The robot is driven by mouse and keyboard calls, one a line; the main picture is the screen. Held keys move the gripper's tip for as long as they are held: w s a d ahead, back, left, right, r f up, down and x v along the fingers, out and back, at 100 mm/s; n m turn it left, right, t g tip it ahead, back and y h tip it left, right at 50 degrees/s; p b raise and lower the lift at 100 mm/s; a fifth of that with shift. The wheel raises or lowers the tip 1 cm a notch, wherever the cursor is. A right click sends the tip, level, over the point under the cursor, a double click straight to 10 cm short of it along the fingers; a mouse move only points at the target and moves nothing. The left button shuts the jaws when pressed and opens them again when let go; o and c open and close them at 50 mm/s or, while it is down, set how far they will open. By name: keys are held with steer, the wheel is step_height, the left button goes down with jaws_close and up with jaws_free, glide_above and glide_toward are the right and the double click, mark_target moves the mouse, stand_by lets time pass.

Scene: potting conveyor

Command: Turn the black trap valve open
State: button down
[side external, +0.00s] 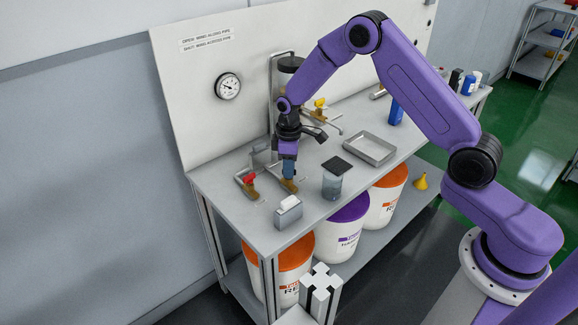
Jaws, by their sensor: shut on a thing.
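My gripper (288,167) points down at the left part of the bench. It is shut on the handle of a brass valve (290,186), which I take to be the black trap valve. The handle is mostly hidden by the gripper, so its colour and its angle to the pipe cannot be made out. A red-handled valve (248,180) sits to the left. A yellow-handled valve (320,103) sits farther back to the right. A tall dark cylinder (289,75) in a metal frame stands behind my gripper.
A small grey box (288,212) and a dark-lidded clear container (332,183) stand near the front edge. A shallow metal tray (369,149) and a blue bottle (396,112) are to the right. A gauge (228,86) is on the back panel. Lidded buckets (343,228) stand below.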

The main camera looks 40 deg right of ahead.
steer(key=m, duration=0.4)
steer(key=shift+m, duration=2.2)
steer(key=c, duration=1.2)
jaws_free()
step_height(320, 180, up, 18)
steer(key=shift+f, duration=0.25)
